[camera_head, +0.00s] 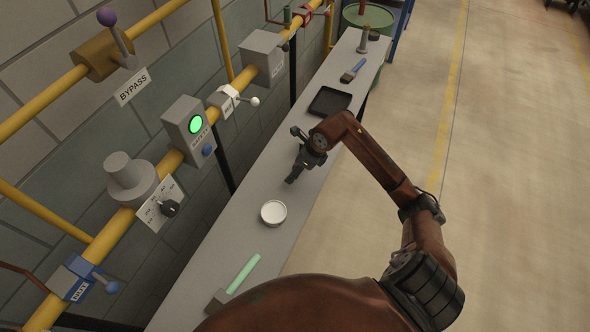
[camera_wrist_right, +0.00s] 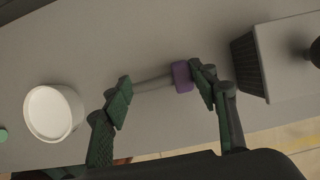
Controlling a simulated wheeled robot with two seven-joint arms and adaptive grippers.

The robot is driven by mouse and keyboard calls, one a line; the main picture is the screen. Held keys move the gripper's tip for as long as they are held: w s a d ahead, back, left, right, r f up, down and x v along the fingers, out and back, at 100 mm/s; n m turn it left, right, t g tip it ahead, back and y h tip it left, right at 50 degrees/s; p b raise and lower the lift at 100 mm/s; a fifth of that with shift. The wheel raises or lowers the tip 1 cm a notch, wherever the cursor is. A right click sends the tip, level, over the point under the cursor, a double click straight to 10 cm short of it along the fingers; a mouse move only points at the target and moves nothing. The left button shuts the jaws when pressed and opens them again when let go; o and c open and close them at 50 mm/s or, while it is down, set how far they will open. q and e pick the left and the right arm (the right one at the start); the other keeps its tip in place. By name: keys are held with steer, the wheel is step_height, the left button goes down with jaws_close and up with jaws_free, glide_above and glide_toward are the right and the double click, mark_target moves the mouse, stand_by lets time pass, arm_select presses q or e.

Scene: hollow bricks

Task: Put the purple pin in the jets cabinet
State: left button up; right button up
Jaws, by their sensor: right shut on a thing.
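The purple pin shows in the right wrist view, with a purple head (camera_wrist_right: 182,76) and a thin grey shaft. It lies crosswise between the fingertips of my right gripper (camera_wrist_right: 160,90), which is shut on it along its length. In the head view my right gripper (camera_head: 298,172) is over the middle of the grey bench, and the pin cannot be made out there. No label reading jets is legible. A grey box (camera_head: 264,56) on the yellow pipe could be the cabinet, but I cannot tell. My left gripper is out of view.
On the bench (camera_head: 240,212) are a round white-topped tin (camera_head: 273,213), a black tray (camera_head: 329,102), a blue brush (camera_head: 353,71) and a green-handled tool (camera_head: 243,274). A pale boxy thing (camera_wrist_right: 285,55) stands beside the right gripper. Pipes and valves line the wall.

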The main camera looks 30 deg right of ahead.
steer(key=shift+f, duration=0.15)
steer(key=o, duration=1.2)
steer(key=shift+c, duration=0.2)
